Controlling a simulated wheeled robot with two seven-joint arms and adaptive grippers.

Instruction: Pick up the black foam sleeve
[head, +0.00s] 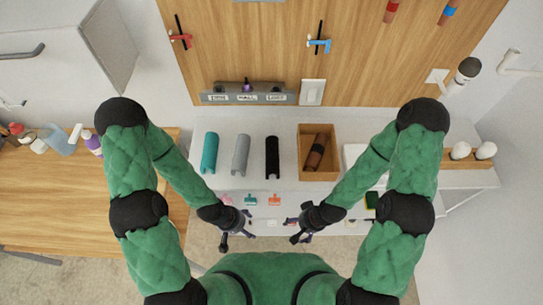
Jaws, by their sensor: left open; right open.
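The black foam sleeve (272,158) lies lengthwise on the white counter, apart from its neighbours. A grey sleeve (240,154) and a teal sleeve (210,153) lie to its left. My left gripper (236,243) is open and empty, below and to the left of the black sleeve, near the counter's front edge. My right gripper (297,238) is open and empty, below and to the right of it. Neither gripper touches a sleeve.
An open wooden box (319,178) holding brown cylindrical things stands right of the black sleeve. Small teal (250,200) and orange (274,200) pieces lie near the front edge. A wooden panel (350,75) rises behind, with a labelled grey rack (247,98). A wooden table (75,205) is at left.

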